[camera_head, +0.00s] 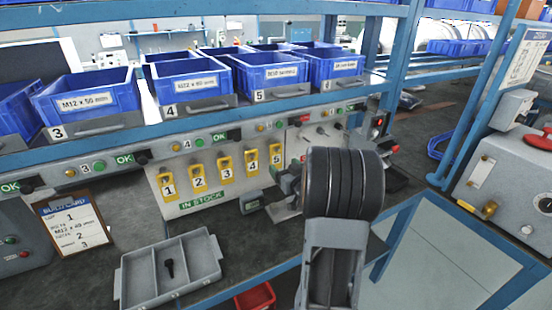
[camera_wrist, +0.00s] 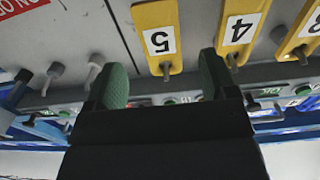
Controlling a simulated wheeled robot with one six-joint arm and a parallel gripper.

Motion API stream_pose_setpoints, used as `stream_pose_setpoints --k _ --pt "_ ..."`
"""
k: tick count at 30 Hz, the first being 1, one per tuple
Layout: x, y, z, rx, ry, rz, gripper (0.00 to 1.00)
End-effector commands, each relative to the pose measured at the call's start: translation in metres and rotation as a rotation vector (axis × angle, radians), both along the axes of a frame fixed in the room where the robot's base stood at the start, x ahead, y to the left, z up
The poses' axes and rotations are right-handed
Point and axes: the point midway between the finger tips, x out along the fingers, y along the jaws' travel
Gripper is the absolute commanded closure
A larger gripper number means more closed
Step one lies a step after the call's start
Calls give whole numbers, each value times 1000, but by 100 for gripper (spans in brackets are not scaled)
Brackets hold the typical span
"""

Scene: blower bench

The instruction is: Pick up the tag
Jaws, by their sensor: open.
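Several yellow numbered tags hang on pegs on a grey panel marked IN STOCK: tag 1 (camera_head: 167,187), tag 2 (camera_head: 198,181), tag 3 (camera_head: 225,168), tag 4 (camera_head: 252,163) and tag 5 (camera_head: 276,161). The wrist view is upside down and shows tag 5 (camera_wrist: 157,38), tag 4 (camera_wrist: 240,30) and part of tag 3 (camera_wrist: 305,30). My gripper (camera_wrist: 162,80) is open, with green fingertips. In that view tag 5 lies above the gap between the fingers, and tag 4 is above the right finger. No contact shows. In the head view my arm hides much of the gripper area.
A grey divided tray (camera_head: 170,268) with a small dark bolt sits on the bench. A clipboard build card (camera_head: 72,224) stands at left. Blue labelled bins (camera_head: 88,100) line the shelf above. A red bin (camera_head: 255,298) is below the front edge.

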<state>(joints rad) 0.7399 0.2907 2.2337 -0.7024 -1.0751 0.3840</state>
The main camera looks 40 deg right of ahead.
Motion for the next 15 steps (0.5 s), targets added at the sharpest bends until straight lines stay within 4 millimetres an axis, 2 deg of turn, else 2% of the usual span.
stream_pose_setpoints --k 8,15 --pt "17 -2 0 0 1 1 21" --pt "49 -6 2 0 1 1 21"
